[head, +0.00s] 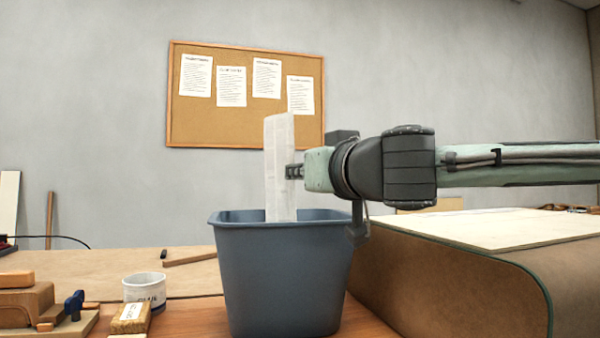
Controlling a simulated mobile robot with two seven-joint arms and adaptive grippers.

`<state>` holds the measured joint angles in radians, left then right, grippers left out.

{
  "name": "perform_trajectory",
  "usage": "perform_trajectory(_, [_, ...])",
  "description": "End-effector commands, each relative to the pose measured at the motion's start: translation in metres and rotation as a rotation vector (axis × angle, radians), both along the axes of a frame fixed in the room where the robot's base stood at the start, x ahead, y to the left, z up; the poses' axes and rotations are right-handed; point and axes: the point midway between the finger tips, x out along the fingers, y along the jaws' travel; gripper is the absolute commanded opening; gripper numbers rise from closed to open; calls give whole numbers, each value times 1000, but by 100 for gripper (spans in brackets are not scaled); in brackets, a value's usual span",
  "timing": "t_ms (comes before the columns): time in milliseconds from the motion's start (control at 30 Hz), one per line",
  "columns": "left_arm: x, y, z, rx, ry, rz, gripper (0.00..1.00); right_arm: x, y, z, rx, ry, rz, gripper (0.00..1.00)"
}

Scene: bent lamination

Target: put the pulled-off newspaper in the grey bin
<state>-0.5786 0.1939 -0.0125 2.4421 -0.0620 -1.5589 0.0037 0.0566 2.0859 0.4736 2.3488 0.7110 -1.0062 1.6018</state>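The newspaper (279,160) is a pale, narrow upright piece. It stands over the grey bin (280,275), its lower end behind the bin's near rim. My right gripper (292,171) comes in from the right above the bin and is shut on the newspaper's right side. The fingers' far ends are hidden by the sheet. The bin is blue-grey, open at the top and stands on the wooden table; its inside is hidden from this angle. My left gripper is out of view.
A bent lamination form with a pale sheet on top (470,228) stands right of the bin. A white glue pot (145,291), a brush or block (131,317), and a wooden plane (25,300) lie to the left. A corkboard (245,100) hangs behind.

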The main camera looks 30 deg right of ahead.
Motion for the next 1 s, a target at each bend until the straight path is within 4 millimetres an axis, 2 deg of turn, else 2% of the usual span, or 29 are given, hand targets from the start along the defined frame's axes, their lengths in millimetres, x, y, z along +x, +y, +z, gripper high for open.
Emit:
perform_trajectory(33, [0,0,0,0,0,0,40,0,0,0,0,0,0,17])
perform_trajectory(133, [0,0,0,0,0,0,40,0,0,0,0,0,0,29])
perform_trajectory(467, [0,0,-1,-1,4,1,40,0,0,3,-1,-1,0,29])
perform_trajectory(567, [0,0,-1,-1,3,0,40,0,0,14,-1,-4,-2,29])
perform_trajectory(800, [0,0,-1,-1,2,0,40,0,0,60,0,-5,-2,29])
perform_trajectory(1000, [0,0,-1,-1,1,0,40,0,0,90,0,-2,-2,29])
